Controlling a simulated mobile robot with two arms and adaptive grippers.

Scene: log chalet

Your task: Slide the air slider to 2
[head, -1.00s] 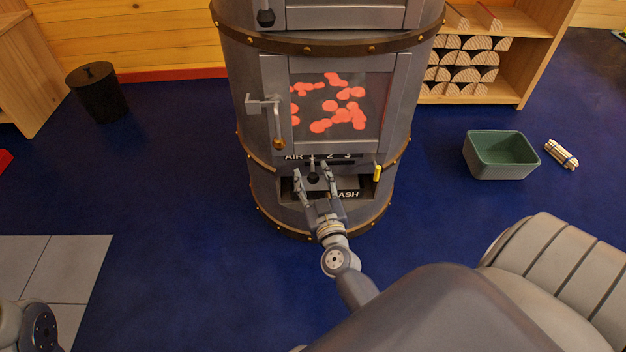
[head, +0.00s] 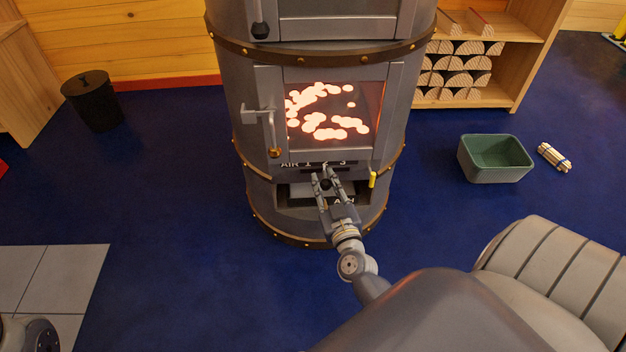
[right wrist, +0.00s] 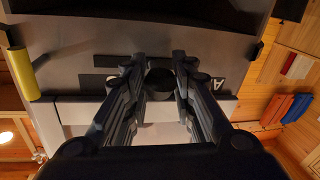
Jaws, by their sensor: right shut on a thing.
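The dark stove (head: 320,110) has an AIR scale (head: 342,162) marked 1, 2 and 3 below its glass door. My right gripper (head: 326,176) is shut on the black knob of the air slider (head: 326,184). The knob shows in the right wrist view (right wrist: 160,82) between the two fingers. In the head view the knob lies about under the 2, which the fingertips partly hide. My left gripper is out of view.
The ash drawer (head: 295,194) is just below, and a yellow handle (head: 373,180) sticks out to the right. The door handle (head: 272,135) is above left. A green bin (head: 495,160) and a bundle of sticks (head: 554,157) lie on the floor at right.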

